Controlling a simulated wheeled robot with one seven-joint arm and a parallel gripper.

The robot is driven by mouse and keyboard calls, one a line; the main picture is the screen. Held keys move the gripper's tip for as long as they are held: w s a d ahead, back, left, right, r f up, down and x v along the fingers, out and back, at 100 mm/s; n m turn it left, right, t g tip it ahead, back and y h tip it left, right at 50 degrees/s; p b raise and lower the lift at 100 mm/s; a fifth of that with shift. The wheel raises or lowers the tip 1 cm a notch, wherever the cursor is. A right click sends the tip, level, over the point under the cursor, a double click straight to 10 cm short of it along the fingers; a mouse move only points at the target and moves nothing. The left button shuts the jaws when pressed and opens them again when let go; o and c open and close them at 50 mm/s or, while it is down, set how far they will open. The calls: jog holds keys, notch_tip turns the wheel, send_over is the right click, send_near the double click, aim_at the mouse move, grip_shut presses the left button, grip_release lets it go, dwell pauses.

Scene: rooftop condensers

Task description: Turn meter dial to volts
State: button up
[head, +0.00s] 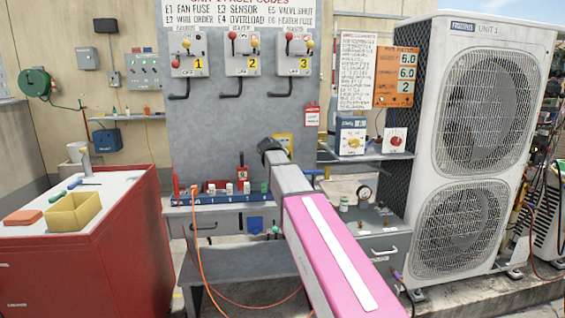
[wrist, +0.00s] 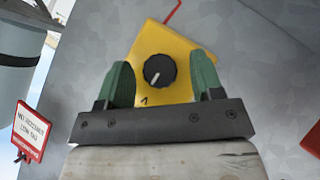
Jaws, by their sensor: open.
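The yellow meter (wrist: 178,60) is on the grey panel in the wrist view, tilted in the picture. Its black round dial (wrist: 160,71) has a white pointer mark aimed down and slightly left. My gripper (wrist: 163,82) is open, with one green finger on each side of the dial; I cannot tell how far the fingertips are from the meter's face. In the head view the meter (head: 289,141) shows only in part behind my gripper (head: 270,146) and pink arm. Any lettering around the dial is too small to read.
A shelf (head: 215,200) with fuses and small parts lies below the meter. Numbered switch boxes (head: 242,52) hang above. A red cabinet (head: 120,235) stands left, and a large condenser (head: 480,140) stands right. A red-bordered tag (wrist: 31,132) hangs left in the wrist view.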

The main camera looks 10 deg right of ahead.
jog(key=v, duration=1.1)
jog(key=shift+s+f, duration=0.1)
